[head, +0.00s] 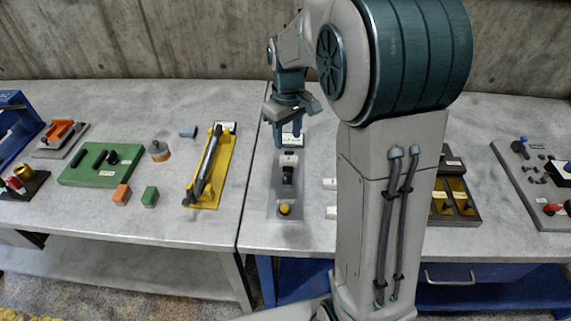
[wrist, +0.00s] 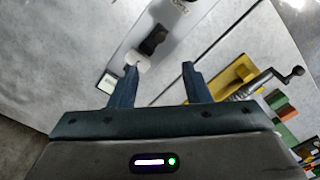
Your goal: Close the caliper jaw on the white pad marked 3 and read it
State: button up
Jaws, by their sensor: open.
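The caliper sits on a narrow grey plate (head: 271,205) in the head view. It has a white block (head: 289,160), a black slide (head: 287,175) and a yellow knob (head: 284,209) at the near end. A small display (head: 290,138) stands at its far end; its reading is illegible. My gripper (head: 288,137) is open and empty above the far end. In the wrist view my gripper (wrist: 160,68) shows the white block (wrist: 138,61) by its left fingertip and the black slide (wrist: 154,40) beyond.
Left of the caliper stands a yellow fixture (head: 212,175) with a dark bar. Further left are a green board (head: 88,170) and small orange (head: 121,194) and green (head: 150,196) blocks. A dark tray (head: 441,212) stands right of my arm. A seam divides the tables.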

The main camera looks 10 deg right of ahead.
aim_at(287, 174)
notch_tip(287, 174, down, 14)
jog(key=shift+w+p, duration=0.15)
jog(key=shift+p, duration=0.65)
grip_shut()
